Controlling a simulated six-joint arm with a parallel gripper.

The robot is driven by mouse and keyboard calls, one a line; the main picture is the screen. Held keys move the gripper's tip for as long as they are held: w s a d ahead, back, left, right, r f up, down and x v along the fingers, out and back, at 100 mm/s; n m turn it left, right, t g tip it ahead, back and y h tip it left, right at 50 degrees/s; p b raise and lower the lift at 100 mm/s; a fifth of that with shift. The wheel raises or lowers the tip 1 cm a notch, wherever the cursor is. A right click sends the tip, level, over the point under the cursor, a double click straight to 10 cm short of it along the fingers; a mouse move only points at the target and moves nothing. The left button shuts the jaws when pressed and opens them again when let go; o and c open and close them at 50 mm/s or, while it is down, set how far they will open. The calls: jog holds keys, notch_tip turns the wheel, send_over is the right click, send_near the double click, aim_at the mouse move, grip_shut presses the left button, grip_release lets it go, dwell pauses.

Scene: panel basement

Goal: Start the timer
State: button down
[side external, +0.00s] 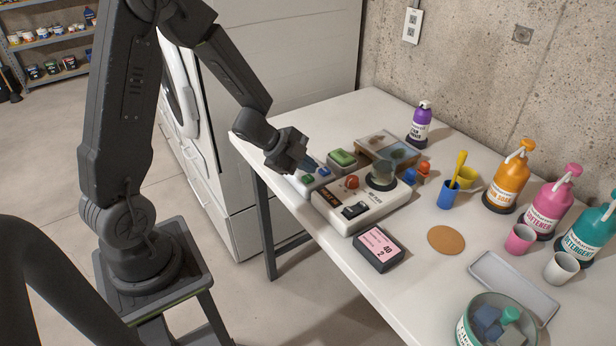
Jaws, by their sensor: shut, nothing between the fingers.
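My gripper (309,165) is shut and empty, pointing down at the left end of the table. Its tips are over or beside a small light box (298,184) with a green button (307,178) and a blue button (324,171). I cannot tell whether the tips touch it. To the right is a larger white unit (376,217) with a dark display (327,199), a black rocker switch (355,210) and a red dome button (352,182). Behind them is a green button block (342,159). Which of these is the timer is not clear; the labels are too small to read.
A glass-like dome (383,175) stands on the white unit. A black and pink box (379,249), a cork disc (446,240), a blue cup (449,195) and a purple bottle (420,124) are on the table (310,109). Pump bottles line the right wall.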

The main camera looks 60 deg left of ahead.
aim_at(308, 179)
jog(key=shift+r, duration=0.15)
jog(key=shift+r, duration=2.4)
jog(key=shift+r, duration=0.1)
jog(key=s+r+n+t+y, duration=0.2)
jog(key=s+r+n+y, duration=0.2)
jog(key=r+n+y, duration=0.65)
jog(key=s+d+r+n+g+h, duration=0.1)
jog(key=s+d+g+h, duration=0.1)
jog(key=s+d, duration=0.3)
jog(key=s+d+r+n+g+h, duration=0.1)
jog(key=s+d+h, duration=0.3)
jog(key=s, duration=0.5)
jog(key=shift+s+d+r+n+g+h, duration=0.4)
jog(key=shift+d+n+g, duration=0.25)
jog(key=shift+g, duration=0.25)
